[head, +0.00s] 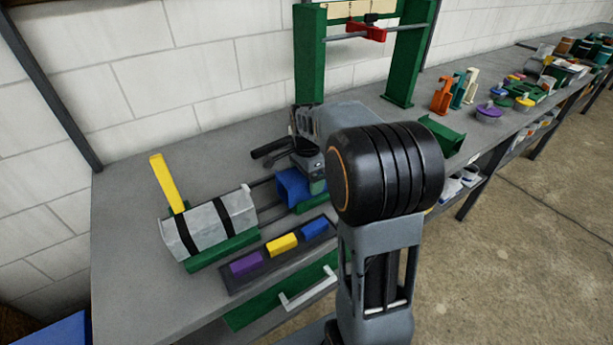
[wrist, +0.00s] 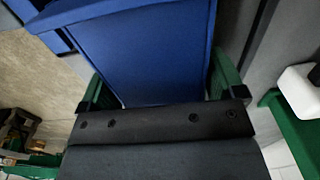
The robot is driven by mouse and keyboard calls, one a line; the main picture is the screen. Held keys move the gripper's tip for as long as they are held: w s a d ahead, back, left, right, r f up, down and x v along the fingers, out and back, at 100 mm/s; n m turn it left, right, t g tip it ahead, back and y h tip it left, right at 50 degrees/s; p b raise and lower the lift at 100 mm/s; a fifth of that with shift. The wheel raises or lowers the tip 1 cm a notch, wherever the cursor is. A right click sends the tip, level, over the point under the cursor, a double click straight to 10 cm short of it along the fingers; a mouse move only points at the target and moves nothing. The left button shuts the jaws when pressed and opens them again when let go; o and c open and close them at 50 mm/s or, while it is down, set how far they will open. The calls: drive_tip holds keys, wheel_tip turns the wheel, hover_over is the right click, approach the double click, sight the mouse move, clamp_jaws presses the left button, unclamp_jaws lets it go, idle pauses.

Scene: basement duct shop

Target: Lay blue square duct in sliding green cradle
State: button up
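The blue square duct (head: 291,187) is at the workbench's middle, partly hidden by my gripper and arm. It fills the upper middle of the wrist view (wrist: 150,50). My gripper (head: 314,180) points down at it. Its green fingers lie against both sides of the duct in the wrist view (wrist: 162,88), so it looks shut on it. A green cradle (head: 310,204) shows just below the duct, by the rails. Whether the duct rests fully in it is hidden.
A grey duct with black bands (head: 208,222) lies left in a green holder, beside a yellow upright lever (head: 168,183). In front is a dark tray (head: 233,284) with purple, yellow and blue blocks. A green frame (head: 309,60) stands behind. Free bench lies at far left.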

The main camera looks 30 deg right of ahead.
drive_tip(key=shift+o, duration=0.8)
wheel_tip(320, 180, up, 12)
drive_tip(key=shift+f+p, duration=0.1)
drive_tip(key=shift+p, duration=0.55)
drive_tip(key=s+a+f+n+t, duration=0.1)
drive_tip(key=s+a+f+n, duration=0.3)
drive_tip(key=s+n, duration=0.4)
drive_tip(key=s+a+f+n+t, duration=0.2)
drive_tip(key=s+a+f+n, duration=0.2)
drive_tip(key=s+n, duration=0.4)
drive_tip(key=shift+a+f+n, duration=0.35)
drive_tip(key=shift+a+n, duration=0.15)
drive_tip(key=shift+a, duration=0.4)
